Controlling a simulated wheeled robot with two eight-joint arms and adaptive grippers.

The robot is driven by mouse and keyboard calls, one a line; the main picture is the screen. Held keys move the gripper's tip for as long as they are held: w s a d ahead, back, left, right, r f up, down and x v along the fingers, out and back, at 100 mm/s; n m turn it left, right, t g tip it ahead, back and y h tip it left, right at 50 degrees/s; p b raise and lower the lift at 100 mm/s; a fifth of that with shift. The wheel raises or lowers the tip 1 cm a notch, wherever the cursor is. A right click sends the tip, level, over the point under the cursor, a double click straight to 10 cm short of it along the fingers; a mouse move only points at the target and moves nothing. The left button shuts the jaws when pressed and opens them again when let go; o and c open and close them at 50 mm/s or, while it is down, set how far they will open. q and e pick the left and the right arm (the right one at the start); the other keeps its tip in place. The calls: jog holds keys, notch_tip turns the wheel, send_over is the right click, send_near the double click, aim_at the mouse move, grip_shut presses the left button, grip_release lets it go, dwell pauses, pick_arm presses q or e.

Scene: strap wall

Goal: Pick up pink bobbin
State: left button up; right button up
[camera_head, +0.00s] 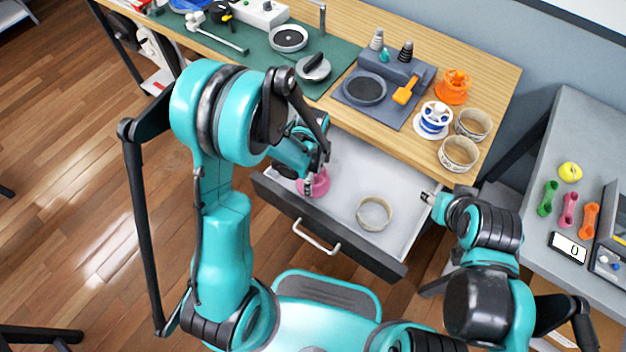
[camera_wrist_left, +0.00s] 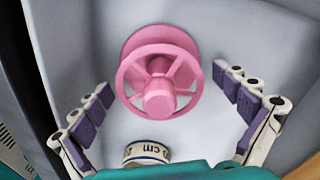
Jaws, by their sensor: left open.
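The pink bobbin (camera_head: 314,184) stands in the open drawer, near its left end. In the left wrist view the bobbin (camera_wrist_left: 158,75) shows its spoked rim and hub facing the camera, in the upper middle. My left gripper (camera_head: 312,176) is above the bobbin and hides part of it in the head view. In the wrist view the fingers of my left gripper (camera_wrist_left: 165,92) are spread on either side of the bobbin with gaps, and nothing is held. My right gripper (camera_head: 430,198) is at the right edge of the drawer; its finger opening is too small to judge.
A cream strap roll (camera_head: 374,213) lies in the drawer (camera_head: 340,230) to the right of the bobbin. The wooden table (camera_head: 480,80) above holds an orange spool (camera_head: 453,86), a blue-white spool (camera_head: 434,118) and two more rolls. A grey side table (camera_head: 570,130) stands at the right.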

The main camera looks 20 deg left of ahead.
pick_arm(q)
jog(key=c, duration=1.3)
jog(key=shift+r, duration=0.15)
